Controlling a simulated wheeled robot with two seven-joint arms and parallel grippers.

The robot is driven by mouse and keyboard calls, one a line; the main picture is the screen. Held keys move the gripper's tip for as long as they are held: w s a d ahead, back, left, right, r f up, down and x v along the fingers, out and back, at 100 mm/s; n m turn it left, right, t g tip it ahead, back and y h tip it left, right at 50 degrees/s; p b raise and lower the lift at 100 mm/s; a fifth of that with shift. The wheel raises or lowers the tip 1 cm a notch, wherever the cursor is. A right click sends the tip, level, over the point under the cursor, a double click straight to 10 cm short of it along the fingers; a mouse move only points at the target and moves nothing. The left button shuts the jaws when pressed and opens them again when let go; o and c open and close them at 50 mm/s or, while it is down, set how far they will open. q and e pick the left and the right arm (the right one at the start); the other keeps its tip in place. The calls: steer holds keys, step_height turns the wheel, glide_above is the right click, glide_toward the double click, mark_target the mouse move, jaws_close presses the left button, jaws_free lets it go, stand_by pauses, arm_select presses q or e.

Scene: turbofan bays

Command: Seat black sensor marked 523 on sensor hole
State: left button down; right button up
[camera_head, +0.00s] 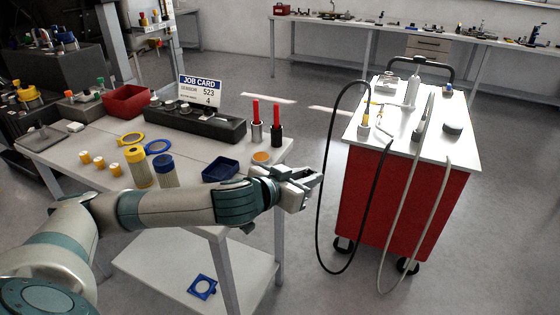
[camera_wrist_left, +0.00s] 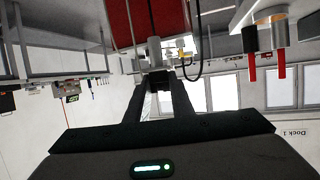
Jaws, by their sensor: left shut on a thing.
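My left gripper (camera_head: 314,180) is past the table's right edge, in the gap before the red cart. In the left wrist view its fingers (camera_wrist_left: 160,84) are shut on a small dark piece (camera_wrist_left: 158,76), which seems to be the black sensor. A grey cylindrical part (camera_wrist_left: 154,48) shows just beyond the fingertips; I cannot tell whether it belongs to the piece. No marking is readable. The job card (camera_head: 200,90) reads sensor 523 and 4. A black block (camera_head: 228,131) holding several round pieces is in front of it. I cannot make out the sensor hole. My right gripper is not in view.
The red cart (camera_head: 400,195) has a white top with probes and cables. A black cable (camera_head: 319,205) loops down close to my left gripper. Floor beyond is clear.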

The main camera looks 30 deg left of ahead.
arm_select(q)
steer(key=s+d+f+n+y, duration=0.1)
steer(key=s+d+f, duration=0.1)
steer(key=d, duration=0.7)
steer(key=s+d+f+n+y, duration=0.1)
steer(key=s+d, duration=0.3)
steer(key=d, duration=0.6)
steer(key=shift+f, duration=0.65)
